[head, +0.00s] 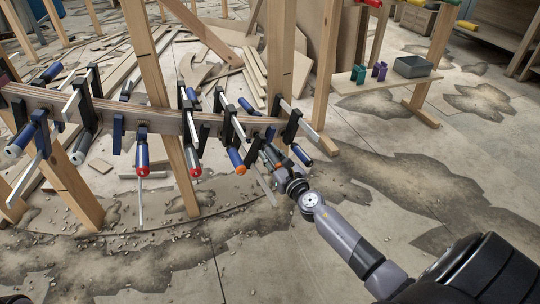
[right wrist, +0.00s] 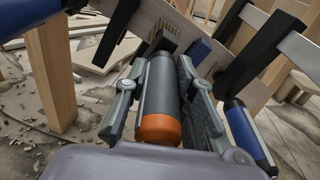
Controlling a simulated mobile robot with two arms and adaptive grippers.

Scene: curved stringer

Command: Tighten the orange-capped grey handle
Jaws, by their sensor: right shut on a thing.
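The grey handle (right wrist: 160,82) with its orange cap (right wrist: 159,129) fills the middle of the right wrist view, cap end toward me. My right gripper (right wrist: 163,90) is shut on it, with one finger along each side. In the head view my right gripper (head: 274,158) is at the right part of the curved wooden stringer (head: 160,118), and largely covers the handle there. The handle's far end runs into a dark clamp part near the stringer. My left gripper is not in view.
Several other clamps hang along the stringer, including a blue handle with an orange cap (head: 236,160) just left of my gripper and a blue handle (right wrist: 246,132) close on its right. Wooden posts (head: 182,160) stand below. A shelf (head: 385,80) holds a grey bin (head: 412,67).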

